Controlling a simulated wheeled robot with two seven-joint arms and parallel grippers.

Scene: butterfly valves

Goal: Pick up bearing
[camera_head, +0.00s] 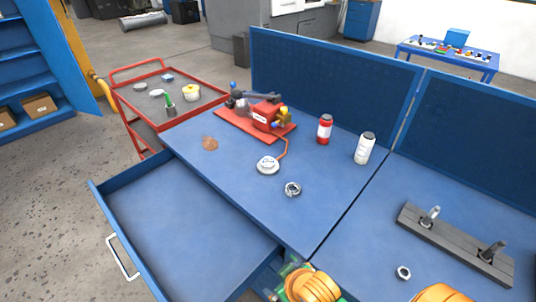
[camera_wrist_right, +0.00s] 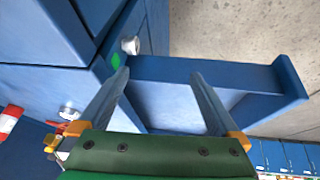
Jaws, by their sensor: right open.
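The bearing (camera_head: 293,189) looks like a small silver ring with a dark centre. It lies flat on the blue workbench (camera_head: 225,170), in front of a white round piece on an orange cable. In the right wrist view, my right gripper (camera_wrist_right: 159,73) is open, its two grey fingers wide apart with nothing between them. Beyond the fingers is blue furniture. A small silvery round thing (camera_wrist_right: 68,113) shows at the left of that view; I cannot tell if it is the bearing. My left gripper is not in view.
An open, empty blue drawer (camera_head: 180,225) juts out at the front left. A red pump unit (camera_head: 265,115), a red bottle (camera_head: 325,129) and a white bottle (camera_head: 364,148) stand behind the bearing. A nut (camera_head: 403,272) and a dark grey fixture (camera_head: 455,243) are at right.

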